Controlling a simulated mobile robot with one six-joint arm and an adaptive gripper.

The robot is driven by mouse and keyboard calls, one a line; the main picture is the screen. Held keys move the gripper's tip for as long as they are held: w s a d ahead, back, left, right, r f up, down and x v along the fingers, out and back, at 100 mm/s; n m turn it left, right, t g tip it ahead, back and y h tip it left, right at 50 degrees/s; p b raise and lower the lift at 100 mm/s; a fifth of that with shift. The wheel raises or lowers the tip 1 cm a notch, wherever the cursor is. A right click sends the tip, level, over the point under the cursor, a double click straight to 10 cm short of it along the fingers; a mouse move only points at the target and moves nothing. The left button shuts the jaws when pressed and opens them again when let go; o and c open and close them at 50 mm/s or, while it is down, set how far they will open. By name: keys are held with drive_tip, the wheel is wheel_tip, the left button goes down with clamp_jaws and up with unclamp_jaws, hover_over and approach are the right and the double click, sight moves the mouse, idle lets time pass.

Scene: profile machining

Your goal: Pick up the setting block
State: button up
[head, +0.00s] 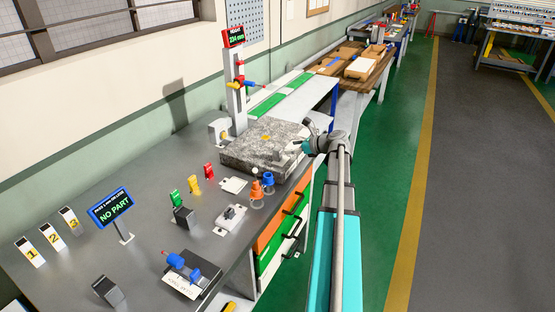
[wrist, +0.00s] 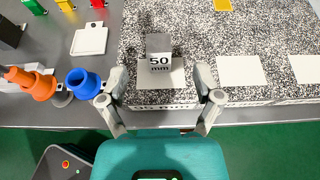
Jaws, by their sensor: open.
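The setting block (wrist: 159,46) is a small grey block marked "50 mm". It stands on a pale pad at the front edge of the speckled granite plate (wrist: 230,40). In the wrist view my gripper (wrist: 160,78) is open, with one finger on each side of the block's front area and nothing between them held. The block sits slightly ahead of the fingertips; I cannot tell their height above the plate. In the head view my gripper (head: 303,147) is over the right edge of the granite plate (head: 255,150), and the block is hard to make out there.
Orange and blue cone-shaped parts (wrist: 84,82) stand left of my gripper, close to the plate. Empty pale pads (wrist: 240,70) lie to the right. A column gauge (head: 236,95) rises behind the plate. A "NO PART" display (head: 112,207) stands on the grey bench.

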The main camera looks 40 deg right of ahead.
sight(281, 151)
drive_tip(key=shift+w+a+f, duration=0.25)
drive_tip(key=shift+w, duration=0.4)
drive_tip(key=shift+w+a+f+b, duration=0.3)
drive_tip(key=shift+w+f+b, duration=0.2)
drive_tip(key=shift+f+b, duration=0.15)
drive_tip(key=b+x, duration=0.1)
drive_tip(key=x, duration=0.1)
drive_tip(key=shift+w+a+f, duration=0.15)
drive_tip(key=shift+f, duration=0.15)
drive_tip(key=shift+w+a+f+b, duration=0.2)
drive_tip(key=shift+w+b, duration=0.15)
drive_tip(key=shift+w, duration=0.15)
drive_tip(key=shift+r, duration=0.1)
clamp_jaws()
